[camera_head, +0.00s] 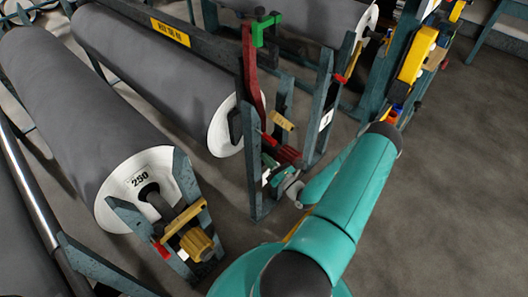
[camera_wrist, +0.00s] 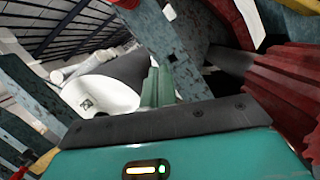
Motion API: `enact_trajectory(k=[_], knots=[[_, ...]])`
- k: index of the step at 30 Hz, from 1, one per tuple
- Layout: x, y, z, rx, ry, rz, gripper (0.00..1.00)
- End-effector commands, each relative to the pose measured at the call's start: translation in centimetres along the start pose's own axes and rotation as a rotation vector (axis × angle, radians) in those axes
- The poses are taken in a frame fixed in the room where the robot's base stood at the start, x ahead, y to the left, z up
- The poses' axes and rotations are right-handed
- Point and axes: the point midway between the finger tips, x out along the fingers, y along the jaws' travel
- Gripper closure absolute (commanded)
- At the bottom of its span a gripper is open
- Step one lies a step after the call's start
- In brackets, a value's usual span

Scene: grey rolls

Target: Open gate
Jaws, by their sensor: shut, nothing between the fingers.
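A red bar (camera_head: 251,75), which looks like the gate, stands steeply upright on the blue-grey stand at the end of the middle grey roll (camera_head: 160,70). A green block (camera_head: 265,30) is at its top. A ribbed red knob (camera_head: 288,154) sits low on this stand; it also shows large at the right of the wrist view (camera_wrist: 290,95). My gripper is shut and empty; its greenish fingers (camera_wrist: 158,86) show in the wrist view, beside the stand and to the left of the knob. In the head view the fingertips are hard to make out among the stand parts.
A left roll marked 250 (camera_head: 140,182) rests in a stand with a yellow bar (camera_head: 183,221) across and a yellow knob (camera_head: 198,245). Another stand with a yellow part (camera_head: 416,55) is at the upper right. The floor (camera_head: 450,200) at the right is clear.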

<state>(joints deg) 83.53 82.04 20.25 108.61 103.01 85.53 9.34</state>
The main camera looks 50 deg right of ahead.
Motion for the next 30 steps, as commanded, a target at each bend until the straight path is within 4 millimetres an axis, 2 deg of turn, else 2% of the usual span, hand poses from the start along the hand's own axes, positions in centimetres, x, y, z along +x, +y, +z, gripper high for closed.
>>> enact_trajectory(k=[3,9,13,16,20,24,27,30], knots=[[-2.6,-0.1,0.1,0.001,0.001,-0.003,1.0],[-6.1,0.1,0.1,0.001,0.001,-0.001,1.0],[-7.3,0.1,0.2,0.001,0.001,-0.001,1.0],[-7.3,-0.1,1.0,0.026,0.001,-0.008,1.0],[-5.8,-1.0,4.4,0.156,0.003,-0.042,1.0],[-3.9,-1.8,9.5,0.38,0.005,-0.097,1.0],[-2.9,-1.9,12.3,0.53,0.004,-0.135,1.0],[-2.3,-1.8,14.3,0.641,0.002,-0.162,1.0]])
